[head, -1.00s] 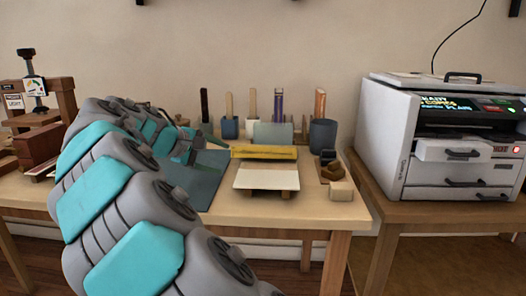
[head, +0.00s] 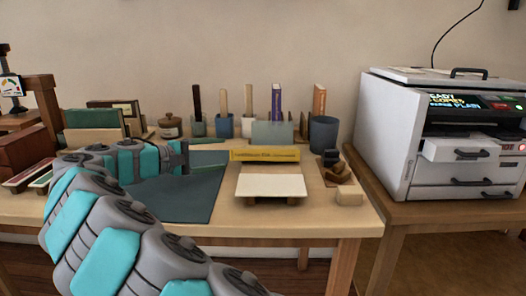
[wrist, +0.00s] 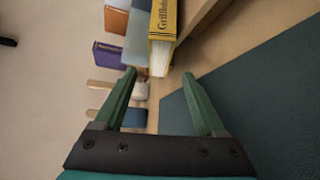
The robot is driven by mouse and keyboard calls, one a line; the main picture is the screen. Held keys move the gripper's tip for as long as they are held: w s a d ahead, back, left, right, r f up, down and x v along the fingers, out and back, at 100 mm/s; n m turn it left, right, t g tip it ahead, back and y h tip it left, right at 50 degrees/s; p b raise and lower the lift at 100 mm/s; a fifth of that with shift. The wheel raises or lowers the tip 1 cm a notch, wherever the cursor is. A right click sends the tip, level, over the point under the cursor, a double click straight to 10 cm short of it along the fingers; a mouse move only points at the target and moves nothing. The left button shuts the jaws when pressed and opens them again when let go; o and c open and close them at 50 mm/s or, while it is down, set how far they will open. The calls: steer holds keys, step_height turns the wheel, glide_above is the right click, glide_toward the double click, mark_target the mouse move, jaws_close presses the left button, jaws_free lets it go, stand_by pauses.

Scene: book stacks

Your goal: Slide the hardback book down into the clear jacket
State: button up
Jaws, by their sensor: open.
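The yellow hardback book (head: 265,154) lies with its lettered spine toward the head camera, behind a white board. In the wrist view its yellow cover and page edges (wrist: 163,38) show ahead of the fingertips. A pale, translucent blue-green upright piece (head: 272,133) stands just behind the book, and may be the clear jacket; a pale blue surface beside the book in the wrist view (wrist: 138,38) looks like the same piece. My gripper (head: 188,157) is left of the book, pointing toward it. Its green fingers (wrist: 160,76) are apart and empty, short of the book.
The white board (head: 270,186) rests on a low wooden support. A dark mat (head: 190,200) lies under my arm. Several cups with upright strips, a purple book (head: 276,102) and an orange book (head: 319,104) stand behind. A dark blue cup (head: 323,134) and wooden blocks (head: 349,195) are at right.

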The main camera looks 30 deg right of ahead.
steer(key=x, duration=0.6)
steer(key=shift+d, duration=0.3)
steer(key=shift+c, duration=0.3)
jaws_close()
stand_by(0.3)
